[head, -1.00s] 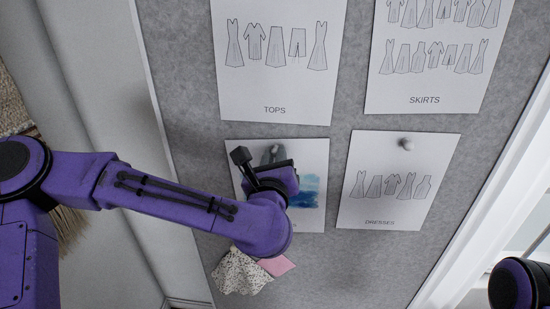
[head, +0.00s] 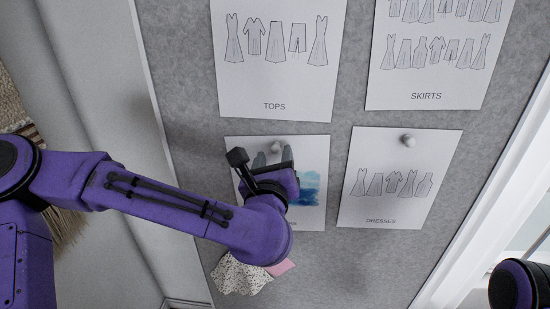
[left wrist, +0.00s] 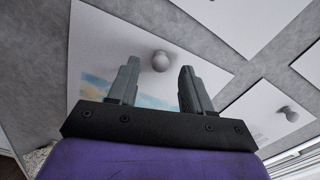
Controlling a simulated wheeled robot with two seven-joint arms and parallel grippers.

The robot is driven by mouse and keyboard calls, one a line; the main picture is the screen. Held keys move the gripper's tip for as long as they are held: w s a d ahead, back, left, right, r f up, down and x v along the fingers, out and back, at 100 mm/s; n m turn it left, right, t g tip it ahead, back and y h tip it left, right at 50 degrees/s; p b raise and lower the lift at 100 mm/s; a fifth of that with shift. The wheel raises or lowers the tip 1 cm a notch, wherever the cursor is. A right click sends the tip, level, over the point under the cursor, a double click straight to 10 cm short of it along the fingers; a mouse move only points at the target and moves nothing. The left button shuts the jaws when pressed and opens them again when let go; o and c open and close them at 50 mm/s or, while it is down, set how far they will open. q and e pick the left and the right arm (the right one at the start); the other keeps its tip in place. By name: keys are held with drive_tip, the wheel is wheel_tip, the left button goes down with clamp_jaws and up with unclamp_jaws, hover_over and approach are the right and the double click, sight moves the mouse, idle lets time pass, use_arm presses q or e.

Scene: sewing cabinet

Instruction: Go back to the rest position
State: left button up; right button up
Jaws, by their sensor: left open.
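My left gripper (head: 275,158) is in front of the lower-left sheet (head: 311,170) on the grey pinboard. That sheet carries a blue watercolour patch and is partly hidden by my arm. In the left wrist view my left gripper (left wrist: 157,82) is open, with its two fingers apart and nothing between them. My right gripper is not in view; only a part of my right arm shows at the lower right edge of the head view.
The pinboard (head: 375,255) also holds sheets labelled TOPS (head: 275,85), SKIRTS (head: 425,75) and DRESSES (head: 395,195). A round pin (head: 408,140) holds the DRESSES sheet. A speckled fabric piece (head: 240,275) and a pink piece (head: 281,268) are below my left forearm. A white frame (head: 490,205) runs along the right.

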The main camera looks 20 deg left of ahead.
use_arm(q)
drive_tip(key=s+d+m+h+b, duration=0.3)
drive_tip(key=s+d+m, duration=0.1)
drive_tip(key=s+m, duration=0.35)
wheel_tip(320, 180, down, 29)
drive_tip(key=m+g+h+b, duration=0.2)
drive_tip(key=m+g, duration=0.3)
drive_tip(key=m, duration=1.3)
drive_tip(key=s+a+f+m+g+y+b, duration=0.1)
drive_tip(key=s+a+f+m+g, duration=0.3)
drive_tip(key=f, duration=0.5)
drive_tip(key=s+a+f+m+g+y+b, duration=0.1)
drive_tip(key=s+a+f+m, duration=0.3)
drive_tip(key=f, duration=0.6)
drive_tip(key=s+a+f+m+g+y, duration=0.1)
drive_tip(key=s+a+f+g, duration=0.1)
drive_tip(key=s+a+f, duration=0.3)
drive_tip(key=s+a+f+m+g+y+b, duration=0.1)
drive_tip(key=s+a+f, duration=0.3)
drive_tip(key=s, duration=0.6)
drive_tip(key=shift+s+a+f+g+y, duration=0.2)
drive_tip(key=shift+a+f+g+y, duration=0.15)
drive_tip(key=shift+a+g, duration=0.55)
drive_tip(key=shift+a, duration=0.2)
